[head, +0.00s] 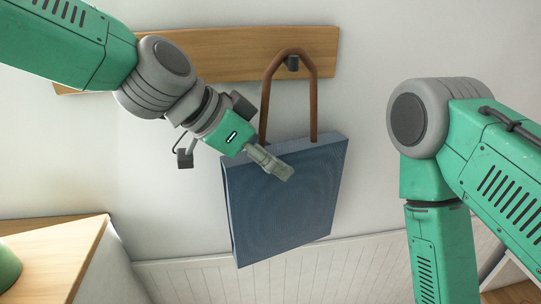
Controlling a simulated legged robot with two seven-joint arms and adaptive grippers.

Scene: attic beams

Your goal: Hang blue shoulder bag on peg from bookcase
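The blue shoulder bag (284,205) hangs against the white wall, slightly tilted. Its brown strap (265,98) rises in an arch over a dark peg (292,64) on the wooden board (225,55). The strap's top looks to rest on the peg. My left gripper (283,172) is in front of the bag's upper part, its fingertips close to the bag's face. I cannot tell whether they touch it. The fingers overlap in this view, so their opening is hidden. The strap runs clear of the fingers. My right gripper is out of the picture, below the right arm.
A wooden-topped piece of furniture (60,250), perhaps the bookcase, stands at the lower left. A green object (7,267) sits on it at the picture's edge. White panelling (210,278) runs along the lower wall. The wall between the bag and my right arm is bare.

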